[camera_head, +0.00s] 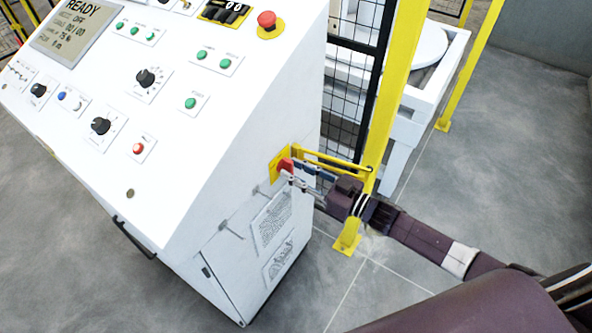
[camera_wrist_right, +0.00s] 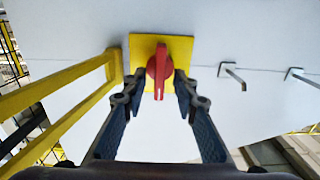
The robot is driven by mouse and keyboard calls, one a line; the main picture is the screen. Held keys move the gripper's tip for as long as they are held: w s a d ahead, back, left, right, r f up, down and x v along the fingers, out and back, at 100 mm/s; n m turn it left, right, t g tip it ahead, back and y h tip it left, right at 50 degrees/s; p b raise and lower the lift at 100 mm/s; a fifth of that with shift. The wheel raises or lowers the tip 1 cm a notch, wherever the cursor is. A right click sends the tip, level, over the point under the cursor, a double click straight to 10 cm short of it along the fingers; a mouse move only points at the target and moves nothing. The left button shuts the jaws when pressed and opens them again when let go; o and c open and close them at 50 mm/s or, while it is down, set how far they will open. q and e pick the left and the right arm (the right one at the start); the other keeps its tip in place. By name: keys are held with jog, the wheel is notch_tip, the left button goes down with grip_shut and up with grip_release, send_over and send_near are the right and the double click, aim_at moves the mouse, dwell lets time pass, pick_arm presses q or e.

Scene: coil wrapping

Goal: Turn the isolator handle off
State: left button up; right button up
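The isolator handle is a red knob (camera_wrist_right: 160,68) on a square yellow plate (camera_wrist_right: 138,50), on the side of the white control cabinet. In the right wrist view its grip bar points down the picture. In the head view the red handle (camera_head: 285,165) is partly hidden by my right gripper (camera_head: 292,178), which reaches it from the right. In the wrist view my right gripper (camera_wrist_right: 160,88) has its fingers apart, one on each side of the handle. The tips are close to the knob, with a gap beside the bar; contact is unclear. My left gripper is not in view.
The white control cabinet (camera_head: 215,135) has buttons, dials and a display on its sloped top. A yellow bar frame (camera_wrist_right: 60,85) stands left of the handle in the wrist view. A yellow post (camera_head: 395,90) and mesh fence (camera_head: 345,95) are close to my right arm.

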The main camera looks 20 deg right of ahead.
jog(key=c, duration=0.7)
grip_shut()
jog(key=shift+n, duration=0.3)
jog(key=n+b, duration=0.1)
jog(key=n, duration=0.2)
jog(key=shift+s+f+n, duration=0.1)
jog(key=shift+n, duration=0.2)
jog(key=n+b, duration=0.1)
jog(key=n, duration=0.2)
jog(key=shift+a+f+n, duration=0.1)
jog(key=shift+a+n, duration=0.05)
jog(key=shift+n, duration=0.15)
jog(key=shift+s+a+f+n+b, duration=0.15)
jog(key=shift+n+b, duration=0.95)
jog(key=shift+n, duration=1.4)
jog(key=shift+d+f+n+b, duration=0.1)
jog(key=shift+n+b, duration=1)
jog(key=shift+n, duration=1.4)
